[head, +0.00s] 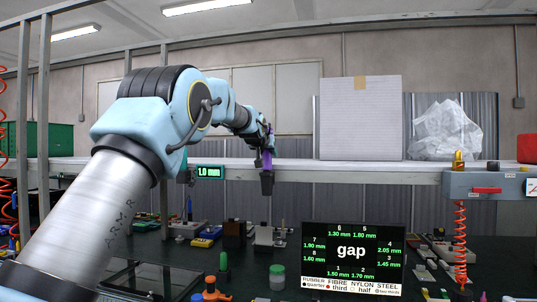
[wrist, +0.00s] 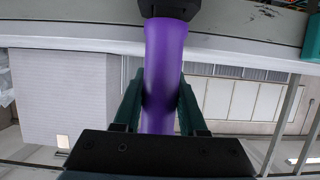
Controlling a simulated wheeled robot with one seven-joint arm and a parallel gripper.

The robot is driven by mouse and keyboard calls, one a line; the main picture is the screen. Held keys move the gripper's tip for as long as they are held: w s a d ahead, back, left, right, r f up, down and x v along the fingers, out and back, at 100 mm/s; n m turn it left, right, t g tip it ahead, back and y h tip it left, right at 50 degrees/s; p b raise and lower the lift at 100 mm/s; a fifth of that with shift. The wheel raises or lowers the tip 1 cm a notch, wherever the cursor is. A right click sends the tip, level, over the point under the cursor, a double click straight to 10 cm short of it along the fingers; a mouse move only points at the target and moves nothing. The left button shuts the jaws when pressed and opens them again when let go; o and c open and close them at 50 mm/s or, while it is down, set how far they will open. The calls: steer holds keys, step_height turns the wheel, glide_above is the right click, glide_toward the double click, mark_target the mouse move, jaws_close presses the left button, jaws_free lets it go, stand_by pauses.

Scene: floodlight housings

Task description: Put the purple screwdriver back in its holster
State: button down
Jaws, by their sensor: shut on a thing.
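The purple screwdriver (head: 267,160) is upright at the front edge of the long shelf. Its purple handle (wrist: 163,75) fills the middle of the wrist view, between the two dark green fingers of my gripper (wrist: 160,105), which is shut on it. In the head view my gripper (head: 266,151) is at the handle's upper part. A black holster (head: 267,183) is at the shelf edge, directly below the handle. In the wrist view the handle's far end meets a black part (wrist: 168,8), which seems to be the holster's mouth. The screwdriver's shaft is hidden.
The pale shelf (head: 220,162) runs across the view, with a white panel (head: 360,118) and a clear plastic bag (head: 446,130) on it. A green 1.0 mm display (head: 209,172) is left of the holster. The dark bench below holds a gap screen (head: 352,252) and several small parts.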

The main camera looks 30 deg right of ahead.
steer(key=shift+f+b, duration=0.3)
steer(key=shift+f, duration=0.05)
steer(key=c, duration=0.6)
jaws_free()
steer(key=shift+o, duration=1.1)
steer(key=shift+f, duration=0.2)
steer(key=b+v, duration=0.4)
steer(key=v, duration=0.7)
steer(key=shift+b, duration=0.4)
steer(key=shift+d, duration=0.1)
